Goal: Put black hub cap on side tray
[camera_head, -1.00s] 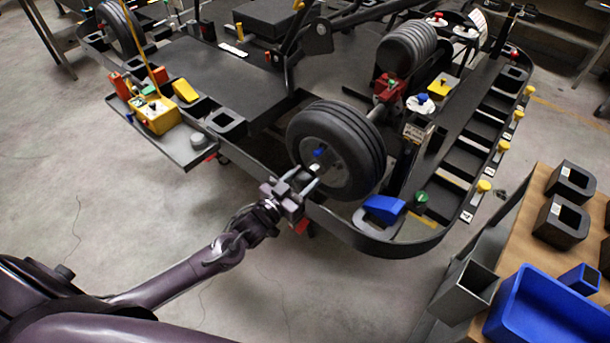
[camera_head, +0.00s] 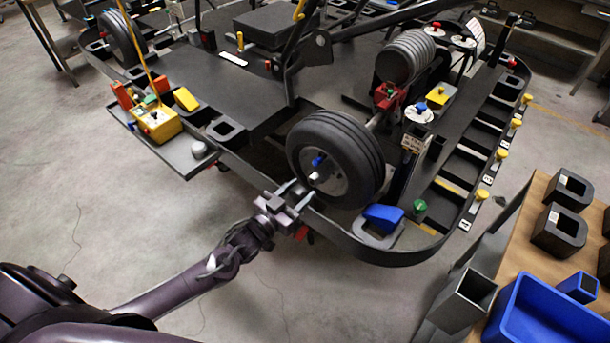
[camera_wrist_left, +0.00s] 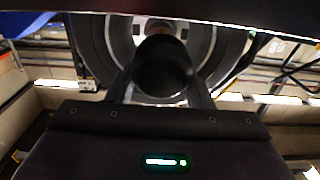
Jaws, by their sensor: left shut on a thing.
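My left gripper (camera_head: 293,190) is just in front of the near front wheel (camera_head: 335,160), by the rim of the kart stand. In the left wrist view, its two fingers are shut on a dark round piece, the black hub cap (camera_wrist_left: 163,63). The wheel's rim shows behind the cap. In the head view the cap is too small and dark to make out; a pale hub end (camera_head: 313,176) shows on the wheel. The side tray (camera_head: 183,158) juts out at the left of the stand. My right gripper is not in view.
A blue block (camera_head: 384,217) sits on the rim right of the wheel. A table with a blue bin (camera_head: 545,310) stands at right.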

